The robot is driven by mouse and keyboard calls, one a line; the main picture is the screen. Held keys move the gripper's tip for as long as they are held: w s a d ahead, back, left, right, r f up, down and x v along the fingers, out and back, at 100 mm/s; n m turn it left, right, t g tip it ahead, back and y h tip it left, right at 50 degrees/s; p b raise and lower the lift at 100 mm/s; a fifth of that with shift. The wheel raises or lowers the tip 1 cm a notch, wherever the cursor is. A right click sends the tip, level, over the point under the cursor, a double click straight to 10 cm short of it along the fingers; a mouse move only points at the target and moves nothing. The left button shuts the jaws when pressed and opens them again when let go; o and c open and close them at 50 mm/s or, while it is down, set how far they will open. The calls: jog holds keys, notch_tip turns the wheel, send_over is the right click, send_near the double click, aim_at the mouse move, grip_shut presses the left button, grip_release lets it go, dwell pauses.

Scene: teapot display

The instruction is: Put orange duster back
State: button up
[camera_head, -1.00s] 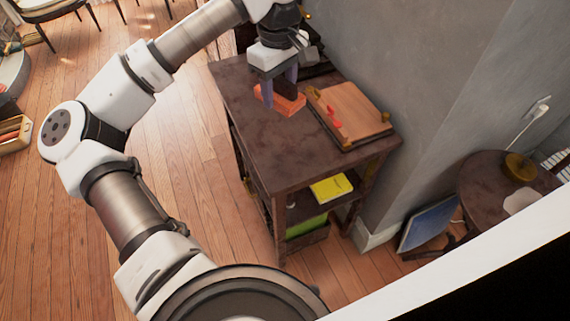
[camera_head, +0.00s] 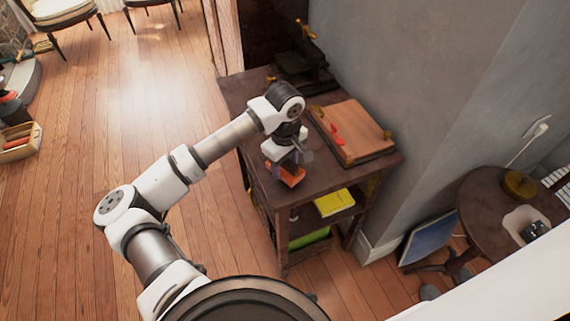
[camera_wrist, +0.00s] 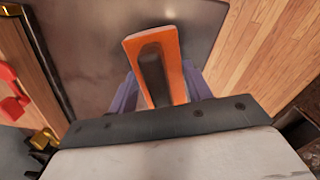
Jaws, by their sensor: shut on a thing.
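The orange duster (camera_head: 291,176) is a block with a dark handle strip, and it also shows in the wrist view (camera_wrist: 172,49). My gripper (camera_head: 284,166) is shut on it, with purple fingers on both sides of the duster in the wrist view (camera_wrist: 160,92). The duster is at the near left part of the dark table (camera_head: 237,92). I cannot tell whether it touches the tabletop or hangs just above it.
A wooden board with a red piece (camera_head: 354,129) lies on the table's right side, by the grey wall. A dark press-like device (camera_head: 301,65) stands at the back. A yellow book (camera_head: 334,202) lies on a lower shelf. A round table (camera_head: 483,204) is at right. Open floor lies left.

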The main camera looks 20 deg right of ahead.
jog(key=shift+f, duration=0.7)
jog(key=shift+f, duration=0.15)
jog(key=o, duration=0.9)
jog(key=shift+o, duration=0.2)
notch_tip(320, 180, up, 12)
jog(key=b, duration=0.3)
jog(key=shift+r, duration=0.2)
